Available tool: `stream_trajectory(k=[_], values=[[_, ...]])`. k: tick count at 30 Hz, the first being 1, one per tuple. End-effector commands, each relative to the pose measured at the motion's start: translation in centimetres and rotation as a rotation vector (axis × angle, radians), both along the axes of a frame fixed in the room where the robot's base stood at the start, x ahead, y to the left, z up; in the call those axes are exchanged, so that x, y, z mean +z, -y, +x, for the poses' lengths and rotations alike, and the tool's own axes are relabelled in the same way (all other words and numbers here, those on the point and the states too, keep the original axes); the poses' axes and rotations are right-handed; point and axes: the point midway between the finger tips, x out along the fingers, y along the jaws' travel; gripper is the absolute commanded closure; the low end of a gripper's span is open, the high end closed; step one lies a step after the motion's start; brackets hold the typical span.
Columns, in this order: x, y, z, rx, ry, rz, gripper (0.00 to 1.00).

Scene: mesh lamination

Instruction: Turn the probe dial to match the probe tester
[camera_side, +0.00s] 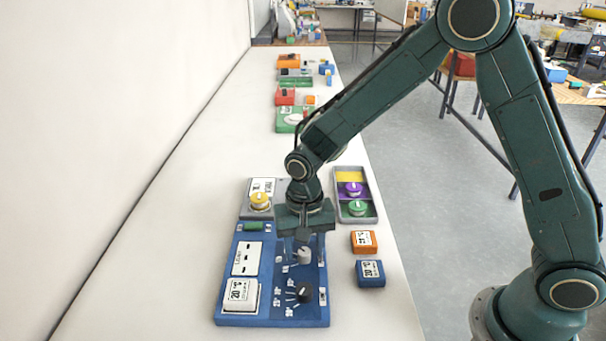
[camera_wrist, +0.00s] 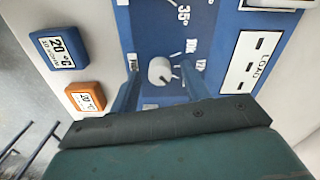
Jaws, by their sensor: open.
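A blue panel (camera_side: 270,320) lies on the bench and carries two dials. The pale dial (camera_side: 304,257) sits below my gripper (camera_side: 303,243). In the wrist view the pale dial (camera_wrist: 160,71) shows between my open fingers (camera_wrist: 159,68), apparently untouched; its dark mark points to the lower right. A black dial (camera_side: 304,292) with a temperature scale sits nearer the front. A white block reading 20 °C (camera_side: 240,293) stands on the panel's front left. A blue block (camera_side: 370,274) reading 20 °C and an orange block (camera_side: 363,242) lie to the right. Which is the probe tester, I cannot tell.
A white LOAD plate (camera_side: 246,258) is on the panel's left. Behind it is a grey unit with a yellow knob (camera_side: 259,200). A grey tray (camera_side: 368,190) holds purple and green knobs. Several devices stand farther back. The bench's left side is clear.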

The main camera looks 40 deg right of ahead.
Motion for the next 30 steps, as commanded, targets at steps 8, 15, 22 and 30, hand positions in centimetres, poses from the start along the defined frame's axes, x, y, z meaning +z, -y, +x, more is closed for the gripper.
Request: stream_trajectory(k=[8,15,22,30], values=[[0.04,0.00,0.00,0.000,0.000,0.000,0.98],[0.06,0.01,0.01,0.009,0.000,0.000,0.98],[0.07,0.00,0.01,0.069,0.000,0.000,0.98],[0.09,-0.03,0.03,0.236,0.001,0.000,0.98]])
